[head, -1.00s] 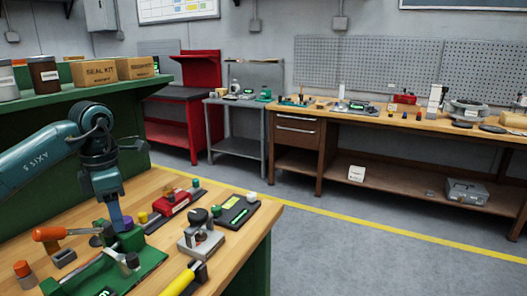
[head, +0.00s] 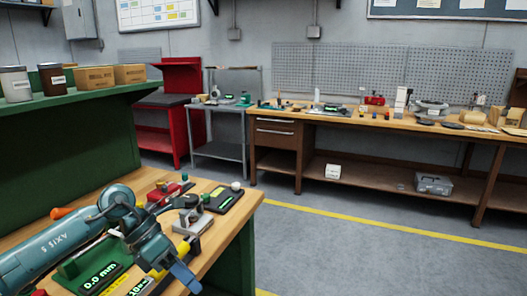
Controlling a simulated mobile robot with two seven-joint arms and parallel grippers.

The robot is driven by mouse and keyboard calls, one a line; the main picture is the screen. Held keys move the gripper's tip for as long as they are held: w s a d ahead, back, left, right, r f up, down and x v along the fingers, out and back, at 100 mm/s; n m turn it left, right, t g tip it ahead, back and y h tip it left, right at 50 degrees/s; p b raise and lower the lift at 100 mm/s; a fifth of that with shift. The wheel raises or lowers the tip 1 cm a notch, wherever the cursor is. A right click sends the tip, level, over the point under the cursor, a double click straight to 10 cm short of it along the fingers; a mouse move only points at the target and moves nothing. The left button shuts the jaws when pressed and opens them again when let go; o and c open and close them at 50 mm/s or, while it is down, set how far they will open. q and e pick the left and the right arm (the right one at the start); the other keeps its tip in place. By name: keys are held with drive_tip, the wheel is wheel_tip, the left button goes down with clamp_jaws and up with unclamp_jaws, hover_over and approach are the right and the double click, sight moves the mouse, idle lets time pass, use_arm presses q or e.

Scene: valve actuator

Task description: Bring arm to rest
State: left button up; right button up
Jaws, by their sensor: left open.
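My left arm (head: 60,245) reaches in from the left over the wooden bench top. Its gripper (head: 184,278) points down at the front right of the bench, near the edge. It is open, and I see nothing held in it. The green fixture (head: 70,268) with a 0.0 mm display (head: 100,277) lies under and beside the arm, which partly hides it. A yellow-handled tool (head: 184,247) lies just behind the gripper. My right gripper is not in view.
A silver clamp-like device (head: 192,222), a black box with a green display (head: 222,199) and a red device (head: 160,192) stand behind the gripper. An orange handle (head: 61,212) shows behind the arm. The grey floor (head: 340,255) to the right is clear.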

use_arm(q)
drive_tip(key=s+d+r+n+t+h, duration=0.1)
drive_tip(key=s+d+n+t+h, duration=0.2)
drive_tip(key=d+n+h, duration=0.35)
drive_tip(key=s+d+n+t+h, duration=0.3)
drive_tip(key=d+n+h, duration=0.3)
drive_tip(key=d, duration=0.2)
drive_tip(key=a+f+n+t+y, duration=0.8)
drive_tip(key=f+n+t+y, duration=0.3)
drive_tip(key=n, duration=1.1)
drive_tip(key=s+a+f+n+g+y, duration=0.2)
drive_tip(key=s+a+f+n, duration=0.1)
drive_tip(key=s+f, duration=0.3)
drive_tip(key=s+a+f+n+g+y, duration=0.3)
drive_tip(key=s+f+n, duration=0.3)
drive_tip(key=s+f, duration=0.1)
drive_tip(key=shift+y+p, duration=0.35)
drive_tip(key=shift+p, duration=0.05)
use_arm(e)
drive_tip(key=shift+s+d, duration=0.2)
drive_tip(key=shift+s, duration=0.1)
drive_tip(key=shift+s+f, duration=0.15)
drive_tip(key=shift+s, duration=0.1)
use_arm(q)
drive_tip(key=shift+w, duration=0.1)
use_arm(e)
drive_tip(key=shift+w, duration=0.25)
